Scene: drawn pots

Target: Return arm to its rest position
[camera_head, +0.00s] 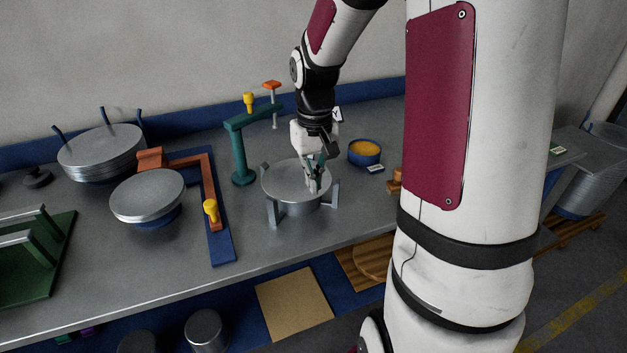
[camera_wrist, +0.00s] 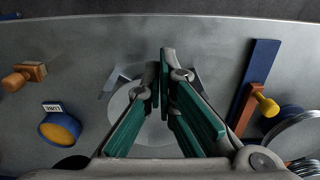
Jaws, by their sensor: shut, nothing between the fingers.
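My gripper (camera_head: 316,178) hangs from my arm over the bench, pointing down. Its teal fingers (camera_wrist: 160,85) are shut with nothing between them in the wrist view. Below it is a round grey metal disc (camera_head: 283,182) held among upright metal posts on the bench; the disc also shows behind the fingers in the wrist view (camera_wrist: 122,104). The fingertips are over the disc's right part in the head view. I cannot tell whether they touch it. My fingers hide part of the disc.
A teal post with an arm (camera_head: 240,150) stands behind left of the disc. A blue bowl with orange content (camera_head: 365,153) is at right. Stacked metal discs (camera_head: 102,150), another disc (camera_head: 148,194) and a blue-and-orange fixture (camera_head: 222,247) are at left. Bare bench (camera_head: 290,236) lies in front.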

